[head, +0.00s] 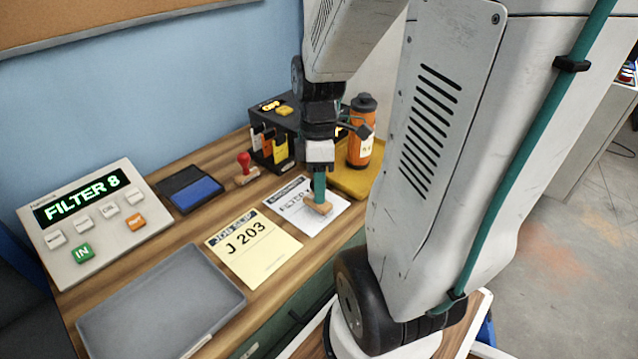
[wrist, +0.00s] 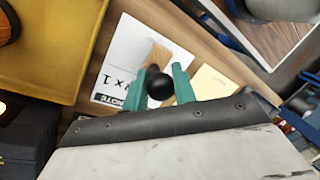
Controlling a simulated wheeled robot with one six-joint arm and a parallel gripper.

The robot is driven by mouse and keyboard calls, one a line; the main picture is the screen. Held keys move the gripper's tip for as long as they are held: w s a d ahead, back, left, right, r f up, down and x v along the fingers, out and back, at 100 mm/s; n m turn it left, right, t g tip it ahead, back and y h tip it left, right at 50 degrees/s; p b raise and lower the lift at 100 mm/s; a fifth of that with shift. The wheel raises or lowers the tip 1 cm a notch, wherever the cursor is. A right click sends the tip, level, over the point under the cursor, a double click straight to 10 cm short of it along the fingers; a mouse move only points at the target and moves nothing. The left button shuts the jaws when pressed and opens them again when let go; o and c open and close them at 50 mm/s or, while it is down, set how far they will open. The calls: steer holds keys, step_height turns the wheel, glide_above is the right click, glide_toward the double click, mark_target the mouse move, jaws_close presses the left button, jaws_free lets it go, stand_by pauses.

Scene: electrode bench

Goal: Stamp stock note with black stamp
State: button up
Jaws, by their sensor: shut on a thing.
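My gripper (head: 319,188) is shut on the black stamp, which has a black round knob (wrist: 160,87) and a wooden base (head: 318,207). The knob sits between my teal fingers in the wrist view. The stamp is over the white stock note (head: 336,200), which also shows in the wrist view (wrist: 122,58). Whether the base touches the paper I cannot tell. The stamp and fingers hide part of the note's print. A red-knobbed stamp (head: 244,165) stands upright to the left. An open ink pad with a blue surface (head: 196,193) lies farther left.
A yellow job slip (head: 250,257) reading "J 203" lies left of the note. A grey tray (head: 150,312) is at the front left, below a console (head: 97,222) showing "FILTER 8". A black rack (head: 287,122) and an orange bottle (head: 358,147) on a yellow tray (head: 352,183) stand behind.

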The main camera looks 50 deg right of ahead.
steer(key=shift+f, duration=0.6)
stand_by(1.5)
steer(key=shift+s+a+v, duration=0.2)
steer(key=shift+v, duration=0.95)
steer(key=shift+s+a+v, duration=0.15)
steer(key=shift+v, duration=1)
steer(key=shift+s+a+v, duration=0.2)
steer(key=shift+v, duration=0.95)
steer(key=shift+r, duration=0.2)
